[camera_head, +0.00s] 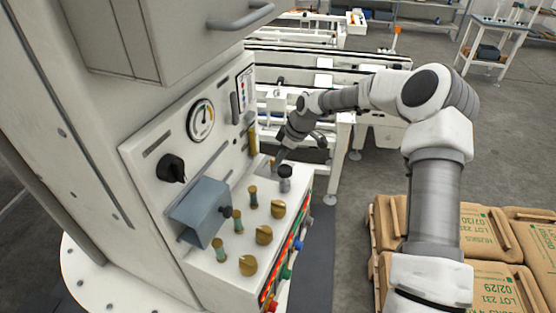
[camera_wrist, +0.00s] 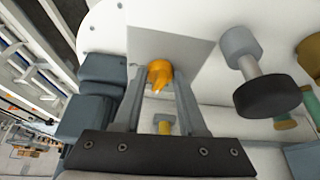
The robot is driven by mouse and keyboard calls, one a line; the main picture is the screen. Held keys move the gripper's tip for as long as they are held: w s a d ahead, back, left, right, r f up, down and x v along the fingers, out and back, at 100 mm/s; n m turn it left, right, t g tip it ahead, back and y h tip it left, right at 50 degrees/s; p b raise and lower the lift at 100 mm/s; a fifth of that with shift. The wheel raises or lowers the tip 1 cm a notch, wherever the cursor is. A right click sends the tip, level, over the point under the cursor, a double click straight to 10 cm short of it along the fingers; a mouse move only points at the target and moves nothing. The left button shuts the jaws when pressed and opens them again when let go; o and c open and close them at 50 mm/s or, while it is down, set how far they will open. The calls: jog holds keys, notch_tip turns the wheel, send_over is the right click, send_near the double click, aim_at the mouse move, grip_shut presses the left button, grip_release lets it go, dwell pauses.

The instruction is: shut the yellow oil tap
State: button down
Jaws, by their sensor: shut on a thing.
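The yellow oil tap (camera_wrist: 159,72) shows in the wrist view as a small orange-yellow handle in front of a pale grey plate. My gripper (camera_wrist: 160,76) has one finger on each side of it and is shut on it. In the head view my gripper (camera_head: 276,160) reaches down to the far end of the white panel's ledge, and the tap is mostly hidden there.
A grey post with a black knob (camera_wrist: 270,95) stands close to the right of my gripper; it also shows in the head view (camera_head: 285,178). Several brass knobs (camera_head: 264,235) and a grey-blue box (camera_head: 200,210) are nearer. Sacks (camera_head: 490,240) lie on a pallet at right.

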jog(key=shift+w+n+g, duration=0.1)
jog(key=shift+n+g, duration=0.2)
jog(key=shift+n, duration=0.5)
jog(key=shift+c, duration=2.4)
grip_release()
jog(key=b+v, duration=0.1)
jog(key=v, duration=1.6)
jog(key=shift+d+r, duration=0.15)
jog(key=shift+r, duration=0.05)
